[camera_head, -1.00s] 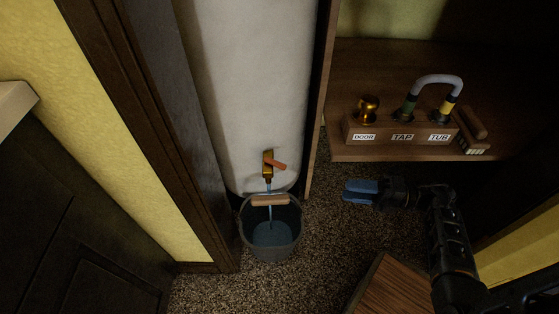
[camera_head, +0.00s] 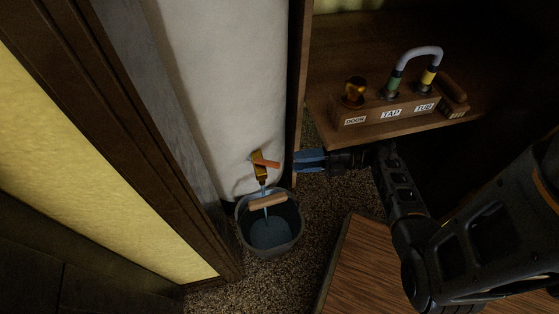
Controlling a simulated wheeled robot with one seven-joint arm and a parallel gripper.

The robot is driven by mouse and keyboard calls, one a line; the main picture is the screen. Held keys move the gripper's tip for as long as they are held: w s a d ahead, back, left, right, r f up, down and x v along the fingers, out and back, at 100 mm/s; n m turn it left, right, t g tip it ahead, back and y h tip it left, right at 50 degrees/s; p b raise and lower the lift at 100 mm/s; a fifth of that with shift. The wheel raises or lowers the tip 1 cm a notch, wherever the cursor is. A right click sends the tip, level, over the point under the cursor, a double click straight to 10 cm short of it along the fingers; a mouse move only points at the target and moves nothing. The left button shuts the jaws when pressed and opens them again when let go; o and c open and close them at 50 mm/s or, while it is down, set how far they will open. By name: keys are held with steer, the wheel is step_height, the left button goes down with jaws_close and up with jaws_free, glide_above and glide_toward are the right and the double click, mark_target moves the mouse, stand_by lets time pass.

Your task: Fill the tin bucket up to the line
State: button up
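The tin bucket (camera_head: 247,230) stands on the carpet under a brass tap with an orange lever (camera_head: 266,162). A thin stream of water (camera_head: 265,207) falls from the tap into it. Water (camera_head: 271,232) covers the bucket's bottom; I cannot make out the fill line. The bucket's wooden handle grip (camera_head: 268,201) crosses near its back rim. The tap sticks out of a tall white tank (camera_head: 225,90). My gripper (camera_head: 297,160) has blue fingers pointing left, just right of the tap lever and apart from it. The fingers lie close together in this view, and their gap is unclear.
A wooden shelf (camera_head: 330,70) at the upper right bears a block labelled DOOR, TAP and TUB (camera_head: 385,112), with a grey hose looping between TAP and TUB. A dark post (camera_head: 298,75) stands beside the tank. A wooden surface (camera_head: 365,265) lies at lower centre right.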

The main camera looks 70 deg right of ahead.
mark_target(267, 163)
steer(key=x, duration=0.5)
steer(key=shift+w+a, duration=0.1)
steer(key=shift+w, duration=0.15)
steer(key=shift+c, duration=0.2)
jaws_close()
